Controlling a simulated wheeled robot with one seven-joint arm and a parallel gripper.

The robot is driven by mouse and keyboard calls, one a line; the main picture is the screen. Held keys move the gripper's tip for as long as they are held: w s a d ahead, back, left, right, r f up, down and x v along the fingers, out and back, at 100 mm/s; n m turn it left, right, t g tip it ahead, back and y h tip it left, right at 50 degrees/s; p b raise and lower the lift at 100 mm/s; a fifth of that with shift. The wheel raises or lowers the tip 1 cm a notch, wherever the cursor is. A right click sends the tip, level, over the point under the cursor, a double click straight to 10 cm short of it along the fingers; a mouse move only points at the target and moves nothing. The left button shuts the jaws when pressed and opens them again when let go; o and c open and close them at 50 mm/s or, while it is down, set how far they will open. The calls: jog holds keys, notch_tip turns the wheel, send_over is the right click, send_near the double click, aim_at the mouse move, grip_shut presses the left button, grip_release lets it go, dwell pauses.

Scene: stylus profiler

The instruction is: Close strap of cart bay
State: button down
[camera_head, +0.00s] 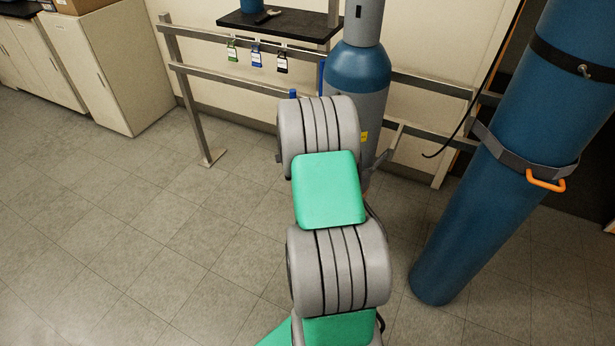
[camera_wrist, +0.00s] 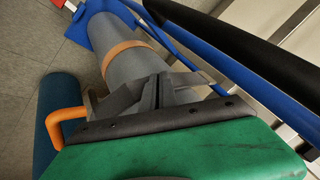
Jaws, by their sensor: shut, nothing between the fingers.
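In the head view a large blue cylinder (camera_head: 520,130) leans in the picture at the right. A grey strap (camera_head: 510,152) crosses its front, with an orange handle (camera_head: 545,181). In the wrist view an orange handle (camera_wrist: 62,124) shows left of my gripper (camera_wrist: 158,92), beside a dark blue cylinder (camera_wrist: 52,100). My gripper's fingers are shut and empty. They lie in front of a grey cylinder (camera_wrist: 108,45) with a tan band (camera_wrist: 122,52); I cannot tell whether they touch it. In the head view my arm hides my gripper. I cannot tell which part is the cart bay's strap.
A grey and blue cylinder (camera_head: 358,75) stands behind my arm by a metal rail (camera_head: 225,82) with hanging tags (camera_head: 256,56). Blue bars (camera_wrist: 225,75) and a thick black bar (camera_wrist: 235,40) run close on the right in the wrist view. The floor (camera_head: 130,220) at left is clear.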

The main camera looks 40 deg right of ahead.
jog(key=shift+w+d+b, duration=0.8)
jog(key=shift+w+d, duration=0.3)
jog(key=shift+w, duration=0.3)
jog(key=shift+r, duration=0.1)
